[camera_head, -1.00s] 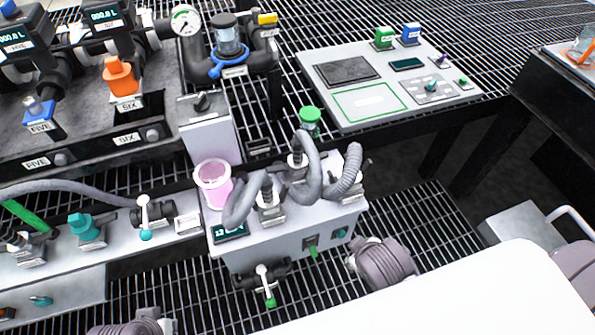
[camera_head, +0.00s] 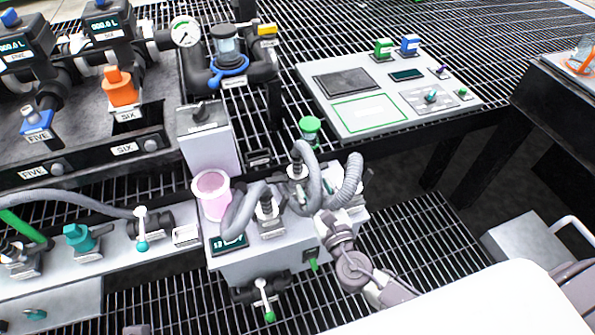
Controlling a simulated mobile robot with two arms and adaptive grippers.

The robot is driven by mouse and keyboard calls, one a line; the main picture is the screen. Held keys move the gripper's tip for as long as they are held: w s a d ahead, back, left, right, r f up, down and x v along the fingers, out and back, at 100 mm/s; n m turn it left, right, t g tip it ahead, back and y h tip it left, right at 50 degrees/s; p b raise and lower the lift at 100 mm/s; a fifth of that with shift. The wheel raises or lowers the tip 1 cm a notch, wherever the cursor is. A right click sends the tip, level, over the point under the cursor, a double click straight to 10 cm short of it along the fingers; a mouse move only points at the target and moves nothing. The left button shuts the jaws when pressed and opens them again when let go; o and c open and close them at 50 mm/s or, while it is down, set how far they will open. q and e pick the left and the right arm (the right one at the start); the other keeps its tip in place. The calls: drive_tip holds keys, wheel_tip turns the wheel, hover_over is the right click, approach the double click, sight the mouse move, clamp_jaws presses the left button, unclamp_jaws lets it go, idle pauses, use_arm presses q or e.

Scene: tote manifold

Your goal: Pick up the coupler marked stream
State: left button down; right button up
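On the grey box (camera_head: 285,255) in the middle stand several dark couplers with pale label plates: a left one (camera_head: 267,210), a middle one (camera_head: 297,172) and a right one partly hidden at the box's right end. Grey corrugated hoses (camera_head: 310,165) arch over them. The labels are too small to read, so I cannot tell which is marked stream. My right gripper (camera_head: 330,222) reaches in from the lower right to the box's front right edge, close to the right coupler. Its fingers are too small and merged with the box to tell their opening. My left gripper is out of view.
A pink cup (camera_head: 212,194) stands on the box's left end, beside a small display (camera_head: 228,243). A green-handled valve (camera_head: 265,290) hangs below the front. A white panel (camera_head: 440,115) lies behind right. A teal-handled valve (camera_head: 141,228) stands left. Open grating lies right of the box.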

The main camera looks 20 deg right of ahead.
sight(299, 160)
drive_tip(key=w, duration=0.6)
drive_tip(key=shift+a, duration=0.1)
drive_tip(key=w, duration=0.5)
drive_tip(key=shift+w+a+r, duration=0.1)
drive_tip(key=shift+a+r, duration=0.15)
drive_tip(key=shift+a, duration=0.1)
clamp_jaws()
drive_tip(key=shift+r, duration=0.1)
